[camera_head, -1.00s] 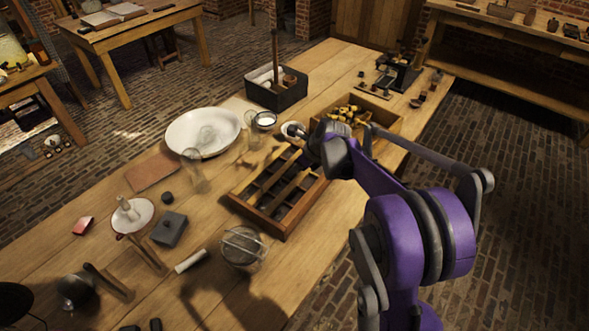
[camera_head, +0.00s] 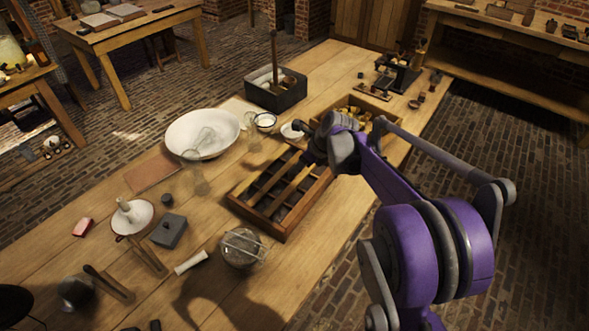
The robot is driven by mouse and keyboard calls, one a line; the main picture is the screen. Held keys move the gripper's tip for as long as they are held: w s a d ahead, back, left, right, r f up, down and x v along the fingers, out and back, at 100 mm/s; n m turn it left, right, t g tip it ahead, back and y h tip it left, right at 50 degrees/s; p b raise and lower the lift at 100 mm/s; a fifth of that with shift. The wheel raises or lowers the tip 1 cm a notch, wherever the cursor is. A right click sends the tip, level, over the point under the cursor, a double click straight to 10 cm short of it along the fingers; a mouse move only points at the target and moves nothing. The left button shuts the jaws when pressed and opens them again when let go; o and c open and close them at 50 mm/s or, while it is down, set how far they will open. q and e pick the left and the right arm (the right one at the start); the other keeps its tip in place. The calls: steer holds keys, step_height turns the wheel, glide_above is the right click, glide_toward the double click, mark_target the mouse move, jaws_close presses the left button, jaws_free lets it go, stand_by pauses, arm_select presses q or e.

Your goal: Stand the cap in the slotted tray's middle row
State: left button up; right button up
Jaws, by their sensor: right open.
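The slotted tray (camera_head: 236,194) is a wooden box with long rows of dark compartments, in the middle of the workbench. My right gripper (camera_head: 309,157) is open over the tray's far right end. Its fingers are small, dark and partly hidden by my wrist, so contact with the tray cannot be told. I cannot identify the cap for certain. A small white round piece (camera_head: 291,131) lies just beyond the tray, left of my wrist. My left gripper is not in view.
A wooden box with yellowish pieces (camera_head: 352,106) stands behind my wrist. A wire-topped jar (camera_head: 241,254) stands in front. A dark caddy (camera_head: 283,99) is at the back.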

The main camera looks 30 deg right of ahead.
steer(key=v, duration=0.9)
steer(key=s+a+f+n+h, duration=0.1)
steer(key=s+a+f+n, duration=0.2)
steer(key=s+a+n, duration=0.3)
steer(key=s+a+f+n, duration=0.3)
steer(key=s+a+n, duration=0.3)
steer(key=n, duration=0.8)
steer(key=s+a+f+n+h, duration=0.1)
steer(key=s+a+f+n, duration=0.2)
steer(key=s+a+n, duration=0.3)
steer(key=shift+s+f+n+h, duration=0.1)
steer(key=shift+s+n+h, duration=0.05)
steer(key=shift+s+n, duration=1.1)
steer(key=shift+s+f+n+h, duration=0.15)
steer(key=shift+s+n, duration=0.7)
steer(key=shift+s, duration=0.7)
steer(key=shift+s+n, duration=0.2)
steer(key=shift+n, duration=0.2)
steer(key=shift+d, duration=0.1)
